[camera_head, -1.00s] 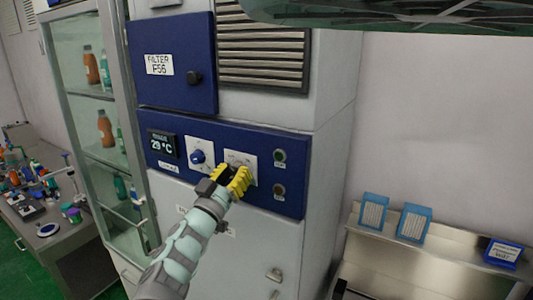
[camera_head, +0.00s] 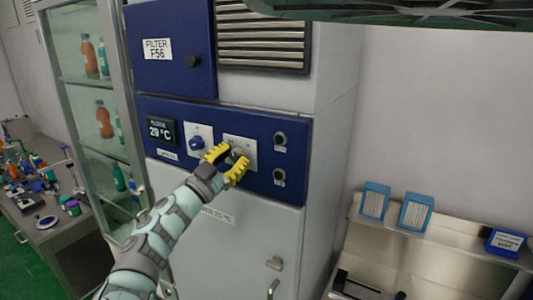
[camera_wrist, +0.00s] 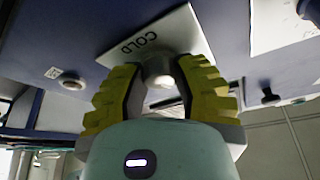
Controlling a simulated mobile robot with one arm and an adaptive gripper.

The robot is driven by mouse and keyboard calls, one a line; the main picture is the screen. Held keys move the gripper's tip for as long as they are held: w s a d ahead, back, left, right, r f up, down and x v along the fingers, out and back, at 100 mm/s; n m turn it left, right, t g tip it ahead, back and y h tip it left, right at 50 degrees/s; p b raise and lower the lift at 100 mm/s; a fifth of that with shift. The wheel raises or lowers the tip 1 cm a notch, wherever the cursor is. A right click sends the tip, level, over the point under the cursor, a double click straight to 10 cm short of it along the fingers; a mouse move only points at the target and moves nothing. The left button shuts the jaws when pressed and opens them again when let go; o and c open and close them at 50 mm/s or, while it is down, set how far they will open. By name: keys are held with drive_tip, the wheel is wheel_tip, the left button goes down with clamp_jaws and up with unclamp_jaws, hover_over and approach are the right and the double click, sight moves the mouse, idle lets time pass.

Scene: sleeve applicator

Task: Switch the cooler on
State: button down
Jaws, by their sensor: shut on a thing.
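The cooler (camera_head: 290,230) is a tall grey cabinet with a blue control panel (camera_head: 297,128). Its display (camera_head: 161,131) reads 29 °C. A blue knob (camera_head: 196,143) sits on a white plate in the panel's middle. To its right, a second white plate (camera_head: 249,144) carries a grey knob; the wrist view shows this plate (camera_wrist: 178,32) marked COLD. My gripper (camera_head: 229,164), with yellow ribbed fingers, is at this second plate. In the wrist view my gripper (camera_wrist: 158,80) is shut on the grey knob (camera_wrist: 157,68), one finger on each side.
Two round buttons or lamps, upper (camera_head: 279,139) and lower (camera_head: 279,175), are right of the gripped knob. A glass cabinet (camera_head: 90,90) with bottles stands left, beside a cluttered table (camera_head: 60,232). A metal bench (camera_head: 450,247) with blue boxes is at right. A dark green object overhangs the top.

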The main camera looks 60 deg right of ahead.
drive_tip(key=m+g+b, duration=0.1)
drive_tip(key=m, duration=0.1)
drive_tip(key=m+g+y+b, duration=0.1)
drive_tip(key=m, duration=0.2)
drive_tip(key=m+g+y+b, duration=0.1)
drive_tip(key=m, duration=0.2)
drive_tip(key=shift+w+f+b, duration=0.2)
drive_tip(key=shift+b, duration=0.15)
drive_tip(key=m+y+b, duration=0.1)
drive_tip(key=m, duration=0.2)
drive_tip(key=m+y+b, duration=0.1)
drive_tip(key=m+b, duration=0.1)
drive_tip(key=m, duration=0.1)
drive_tip(key=shift+w+r+y, duration=0.1)
drive_tip(key=shift+r+y, duration=0.05)
drive_tip(key=shift+y, duration=0.15)
drive_tip(key=c, duration=0.6)
unclamp_jaws()
drive_tip(key=shift+r+g, duration=0.15)
drive_tip(key=shift+g, duration=0.15)
drive_tip(key=shift+c, duration=0.2)
drive_tip(key=v, duration=1.2)
